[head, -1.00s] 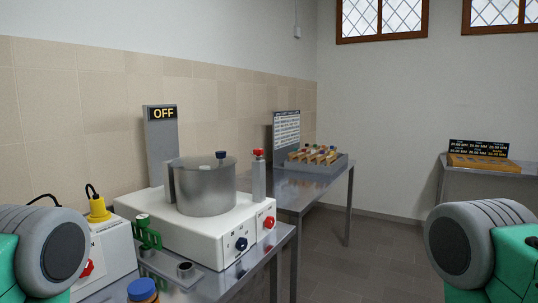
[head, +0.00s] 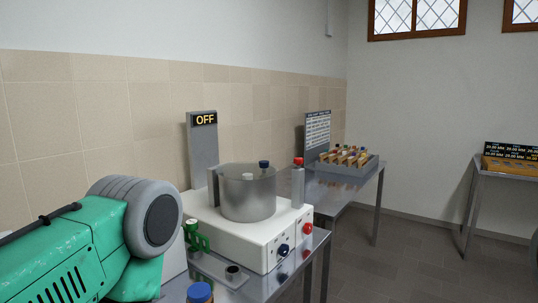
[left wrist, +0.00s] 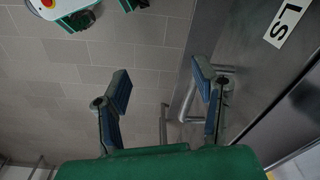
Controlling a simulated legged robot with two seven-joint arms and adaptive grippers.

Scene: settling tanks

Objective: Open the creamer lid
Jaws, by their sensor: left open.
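The creamer appears to be the grey metal drum (head: 248,198) on a white machine base (head: 240,236) on the near bench. Its top looks covered, with a dark blue knob (head: 264,164) at the rim and a small pale knob (head: 247,177) nearer the middle. Whether the lid is a separate part is hard to tell. My left arm comes in at lower left of the head view, apart from the drum, its gripper out of that view. In the left wrist view my left gripper (left wrist: 161,84) is open and empty above the floor. My right gripper is out of view.
An OFF sign panel (head: 203,150) stands behind the drum. A red-topped grey post (head: 298,186), a green holder (head: 197,238) and a blue-lidded jar (head: 200,292) are nearby. A second table (head: 345,185) bears a rack (head: 350,166). Floor is clear at right.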

